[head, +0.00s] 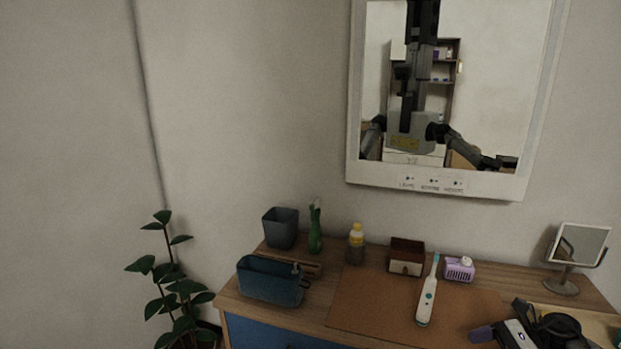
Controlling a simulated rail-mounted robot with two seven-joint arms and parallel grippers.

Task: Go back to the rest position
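My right gripper (498,334) shows at the bottom right, dark and partly cut off by the lower edge of the head view. It is low over the right part of the wooden counter (395,262). A purple-grey piece shows at its left end; I cannot tell whether it is a fingertip or a separate thing. Its opening is not clear. My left gripper is not in view, apart from the reflection of my body in the wall mirror (375,60).
On the counter stand a dark grey bin (281,229), blue caddy (268,281), green bottle (315,232), yellow-capped bottle (356,245), brown-white box (406,258), purple soap holder (459,271) and small mirror (580,246). A white-teal toothbrush (427,297) lies on a brown mat (372,297). A plant (168,285) stands left.

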